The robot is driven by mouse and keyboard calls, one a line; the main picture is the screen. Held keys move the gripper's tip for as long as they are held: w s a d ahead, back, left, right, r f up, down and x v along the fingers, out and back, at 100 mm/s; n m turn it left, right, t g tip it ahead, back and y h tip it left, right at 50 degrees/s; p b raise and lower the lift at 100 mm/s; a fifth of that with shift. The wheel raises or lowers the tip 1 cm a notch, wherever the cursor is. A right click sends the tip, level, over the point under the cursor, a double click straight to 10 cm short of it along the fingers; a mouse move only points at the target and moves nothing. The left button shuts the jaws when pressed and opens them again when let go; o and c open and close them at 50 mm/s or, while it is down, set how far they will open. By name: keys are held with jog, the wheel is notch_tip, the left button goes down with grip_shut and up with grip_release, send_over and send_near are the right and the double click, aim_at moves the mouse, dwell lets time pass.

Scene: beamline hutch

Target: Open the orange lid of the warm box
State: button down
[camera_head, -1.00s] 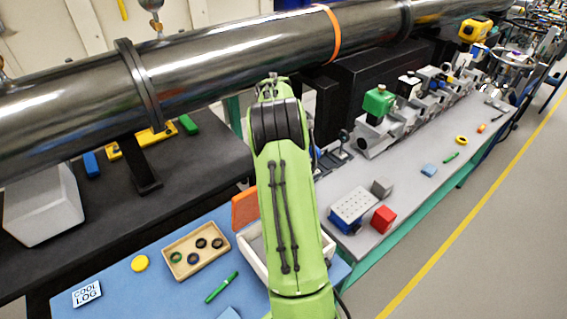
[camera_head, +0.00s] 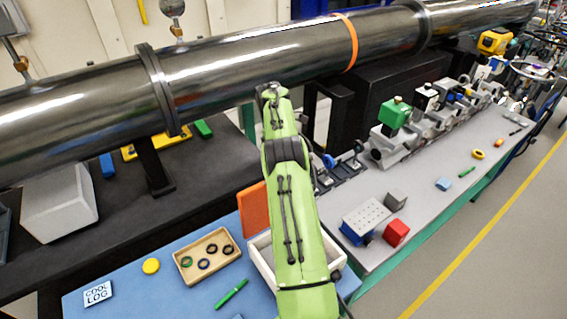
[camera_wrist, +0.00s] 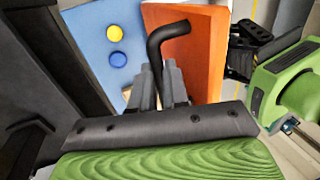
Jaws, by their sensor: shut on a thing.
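The orange lid (camera_head: 254,211) of the warm box stands raised, roughly upright, at the back edge of the white box (camera_head: 259,263) in the head view. My arm hides much of the box. In the wrist view the orange lid (camera_wrist: 208,60) fills the upper middle, with a bent black handle (camera_wrist: 166,36) in front of it. My gripper (camera_wrist: 162,78) is shut on the black handle, its fingers close around the handle's lower part. In the head view my gripper is hidden behind my arm.
A wooden tray (camera_head: 215,270) with several rings, a yellow disc (camera_head: 151,266), a green pen (camera_head: 231,293) and a COOL LOG card (camera_head: 98,293) lie left of the box. A large steel pipe (camera_head: 240,67) runs above. A red cube (camera_head: 396,233) is at right.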

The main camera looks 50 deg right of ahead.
jog(key=shift+s+a+f, duration=0.1)
jog(key=shift+f, duration=0.35)
jog(key=c, duration=1.4)
grip_release()
jog(key=shift+o, duration=1.4)
jog(key=shift+r, duration=0.1)
jog(key=shift+r, duration=0.15)
